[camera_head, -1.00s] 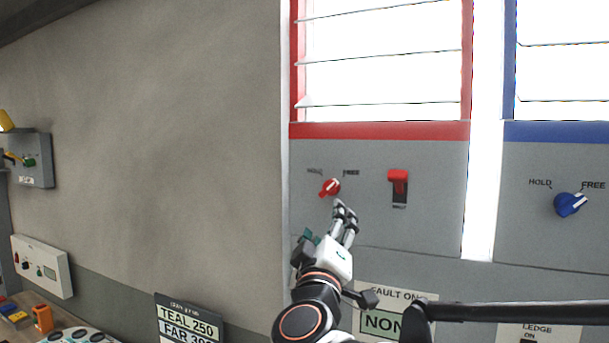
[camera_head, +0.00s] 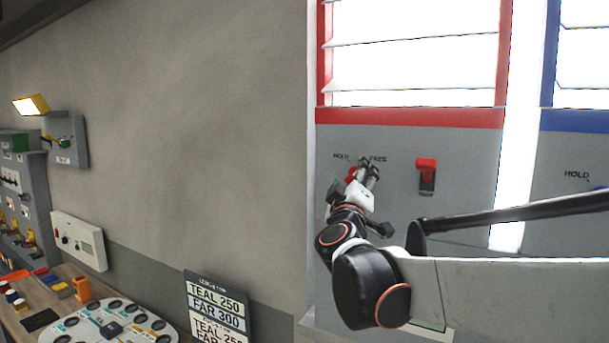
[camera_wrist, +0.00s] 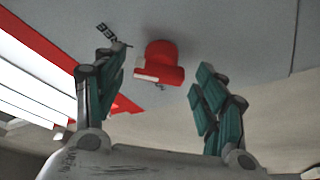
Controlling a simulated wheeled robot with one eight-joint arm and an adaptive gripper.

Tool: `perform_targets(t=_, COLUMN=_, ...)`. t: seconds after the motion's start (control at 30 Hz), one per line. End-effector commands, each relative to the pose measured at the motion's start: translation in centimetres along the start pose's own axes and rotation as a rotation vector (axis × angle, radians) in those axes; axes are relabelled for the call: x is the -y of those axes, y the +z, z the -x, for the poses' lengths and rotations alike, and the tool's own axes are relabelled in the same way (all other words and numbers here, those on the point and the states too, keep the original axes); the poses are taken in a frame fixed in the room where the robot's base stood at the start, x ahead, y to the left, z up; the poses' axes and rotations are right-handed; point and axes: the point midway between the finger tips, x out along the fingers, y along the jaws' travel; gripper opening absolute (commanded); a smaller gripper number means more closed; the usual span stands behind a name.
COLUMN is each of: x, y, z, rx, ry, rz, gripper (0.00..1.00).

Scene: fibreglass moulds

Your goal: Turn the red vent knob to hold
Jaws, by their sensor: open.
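The red vent knob (camera_head: 351,175) is on the grey panel below the red-framed window, partly hidden by my gripper. The HOLD label (camera_head: 341,156) is at its upper left and the FREE label (camera_head: 378,159) at its upper right. In the wrist view the red knob (camera_wrist: 165,62) shows a pale pointer mark on its left side, toward the window and FREE side. My gripper (camera_head: 369,168) is open in front of the panel. In the wrist view its teal-padded fingers stand apart on either side of the knob, with gaps showing. Contact is not visible.
A red switch (camera_head: 426,172) is on the same panel, to the right of the knob. A blue-framed window panel (camera_head: 570,165) is further right. A sign (camera_head: 217,305) and a table with a round white tray (camera_head: 120,325) are at lower left. The wall between is bare.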

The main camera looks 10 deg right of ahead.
Motion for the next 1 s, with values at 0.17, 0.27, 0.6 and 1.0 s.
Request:
perform_targets(t=0.17, x=0.01, y=0.02, z=-0.50, rx=0.000, ry=0.000, rz=0.000, gripper=0.65)
perform_targets(t=0.27, x=0.02, y=0.03, z=-0.50, rx=0.000, ry=0.000, rz=0.000, gripper=0.65)
perform_targets(t=0.6, x=0.01, y=0.02, z=-0.47, rx=0.000, ry=0.000, rz=0.000, gripper=0.21)
perform_targets(t=1.0, x=-0.12, y=0.02, z=-0.44, rx=0.000, ry=-0.024, rz=0.058, gripper=0.21)
